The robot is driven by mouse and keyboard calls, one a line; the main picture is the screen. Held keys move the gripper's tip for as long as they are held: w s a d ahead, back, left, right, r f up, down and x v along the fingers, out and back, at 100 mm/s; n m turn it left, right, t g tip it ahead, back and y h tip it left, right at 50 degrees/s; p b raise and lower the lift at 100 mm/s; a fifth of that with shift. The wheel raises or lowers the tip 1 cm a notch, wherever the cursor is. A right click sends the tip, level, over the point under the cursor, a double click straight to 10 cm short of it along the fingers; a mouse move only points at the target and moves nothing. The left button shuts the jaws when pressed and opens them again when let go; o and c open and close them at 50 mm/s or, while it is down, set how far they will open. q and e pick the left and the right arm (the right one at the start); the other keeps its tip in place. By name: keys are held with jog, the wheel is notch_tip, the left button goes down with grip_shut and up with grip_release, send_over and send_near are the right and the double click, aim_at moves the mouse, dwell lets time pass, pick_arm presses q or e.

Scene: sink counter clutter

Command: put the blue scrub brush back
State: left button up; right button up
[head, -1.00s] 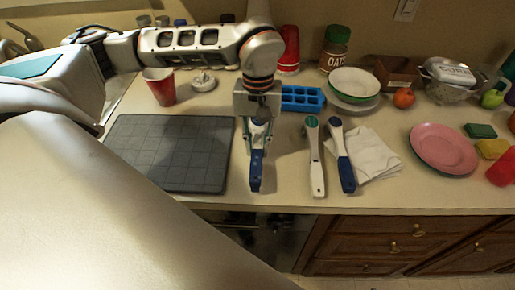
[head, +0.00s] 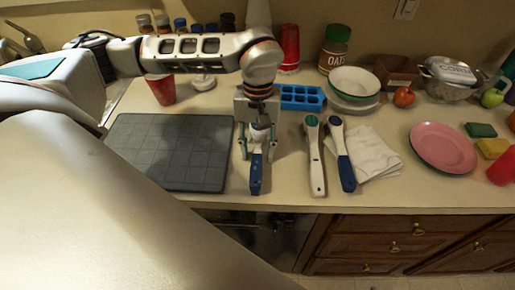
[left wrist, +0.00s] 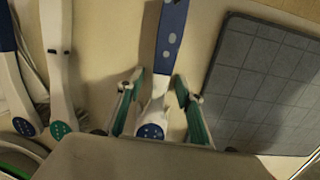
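A blue-and-white scrub brush (head: 255,178) lies on the counter just right of the dark gridded mat (head: 175,150), its blue handle toward the front edge. My left gripper (head: 257,156) is above it, fingers spread on either side. In the left wrist view, the brush (left wrist: 171,35) lies between the open green-padded fingers (left wrist: 159,80), with visible gaps beside it. To its right in the head view lie a white brush with a green head (head: 316,165) and another blue-and-white brush (head: 345,168). My right gripper is not in view.
A white cloth (head: 372,155) lies beside the right brush. A blue ice tray (head: 300,98) and a red cup (head: 162,91) stand behind. A pink plate (head: 443,148) is at right. The counter's front edge is close to the brush handles.

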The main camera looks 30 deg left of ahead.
aim_at(257, 144)
pick_arm(q)
notch_tip(257, 144, up, 12)
jog(key=w, duration=0.1)
jog(key=shift+a, duration=0.35)
jog(key=shift+r, duration=0.1)
dwell(0.4)
